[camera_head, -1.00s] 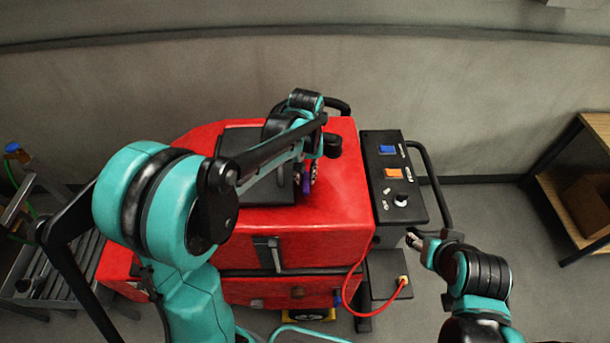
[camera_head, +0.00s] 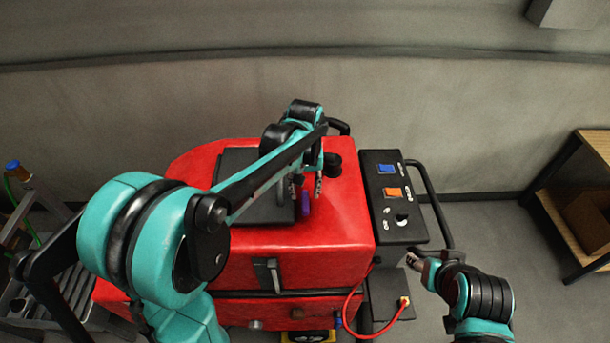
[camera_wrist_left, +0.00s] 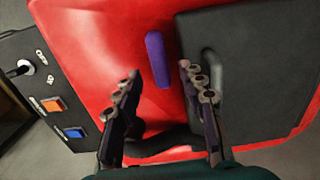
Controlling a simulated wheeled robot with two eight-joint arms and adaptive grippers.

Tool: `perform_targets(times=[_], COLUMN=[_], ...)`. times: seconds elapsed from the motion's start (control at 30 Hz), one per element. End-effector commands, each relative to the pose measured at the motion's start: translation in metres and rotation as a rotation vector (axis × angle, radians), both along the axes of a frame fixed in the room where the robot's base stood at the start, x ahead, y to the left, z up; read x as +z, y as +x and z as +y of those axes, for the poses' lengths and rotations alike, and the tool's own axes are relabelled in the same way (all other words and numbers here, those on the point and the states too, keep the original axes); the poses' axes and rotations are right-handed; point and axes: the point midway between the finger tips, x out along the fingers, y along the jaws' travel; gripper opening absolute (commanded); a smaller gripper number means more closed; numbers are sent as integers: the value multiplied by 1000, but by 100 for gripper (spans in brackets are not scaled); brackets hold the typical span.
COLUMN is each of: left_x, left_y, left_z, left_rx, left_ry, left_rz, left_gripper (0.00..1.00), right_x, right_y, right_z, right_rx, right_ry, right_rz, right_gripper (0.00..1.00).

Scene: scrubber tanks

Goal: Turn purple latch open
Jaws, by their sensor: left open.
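The purple latch (camera_head: 305,202) is a short bar on the red top of the machine (camera_head: 335,225), beside the edge of the black lid (camera_head: 262,208). My left gripper (camera_head: 309,187) is above the top, close to the latch. In the left wrist view, the latch (camera_wrist_left: 157,60) lies between the lines of the two open fingers (camera_wrist_left: 160,71), mostly past their tips. One finger is over the red surface, the other over the black lid (camera_wrist_left: 245,65). I cannot tell whether either finger touches the latch. My right gripper (camera_head: 418,260) is low at the right, away from the latch; its opening is unclear.
A black control panel (camera_head: 381,218) with blue and orange switches and a knob is right of the red top. A red cable (camera_head: 350,300) hangs below it. A black handle rail (camera_head: 437,205) runs along the right. A wooden shelf (camera_head: 557,212) stands far right.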

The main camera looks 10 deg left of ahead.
Motion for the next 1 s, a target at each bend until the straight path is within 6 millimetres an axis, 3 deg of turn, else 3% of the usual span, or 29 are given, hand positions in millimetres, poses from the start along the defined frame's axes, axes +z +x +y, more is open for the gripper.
perform_targets(times=[0.2, 0.4, 0.6, 1.0], left_x=[50, 83, 95, 95], left_y=[0, 0, 0, 0], left_z=[0, 0, 0, 0], left_rx=[0, 1, 1, 1], left_ry=[0, 0, 0, 0], left_rz=[0, 0, -1, 0], left_gripper=[40, 40, 40, 40], right_x=[0, 0, 0, 0], right_y=[0, 0, 0, 0], right_z=[0, 0, 0, 0], right_rx=[0, 0, 0, 0], right_ry=[0, 0, 0, 0], right_rz=[0, 0, 0, 0], right_gripper=[52, 52, 52, 52])
